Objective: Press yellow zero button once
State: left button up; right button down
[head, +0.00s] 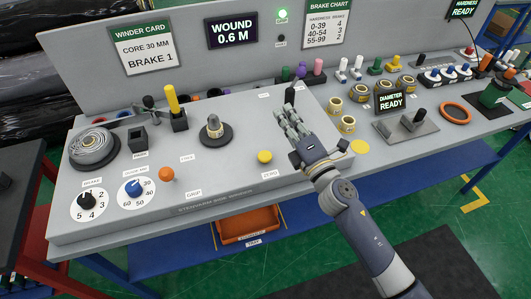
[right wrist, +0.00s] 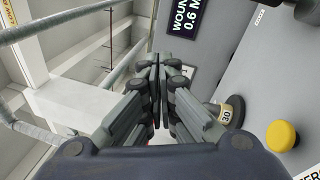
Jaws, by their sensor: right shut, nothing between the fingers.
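The yellow zero button (head: 264,156) is a small round cap on the grey bench top, with a "ZERO" label just below it in the head view. It also shows at the right edge of the right wrist view (right wrist: 282,135). My right gripper (head: 289,110) is shut and empty. It is to the right of the button and farther back in the head view, apart from it. Its closed fingers fill the middle of the right wrist view (right wrist: 158,68). My left gripper is not in view.
An orange button (head: 166,174) and two dials are at the front left. Ringed rolls (head: 347,125) and a flat yellow disc (head: 360,146) lie to the right. Bench around the zero button is clear.

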jog(key=s+a+r+n+g+y, duration=0.1)
jog(key=a+r+n+g+y, duration=0.45)
jog(key=n, duration=0.45)
jog(key=n+g+h+p, duration=0.2)
jog(key=n+g+h, duration=0.55)
jog(key=n, duration=1.35)
send_over(264, 157)
notch_tip(264, 157, down, 8)
jog(key=y, duration=0.1)
jog(key=shift+f, duration=0.1)
notch_tip(264, 157, down, 8)
jog(key=b, duration=0.3)
jog(key=shift+f+b, duration=0.45)
jog(key=shift+b, duration=0.35)
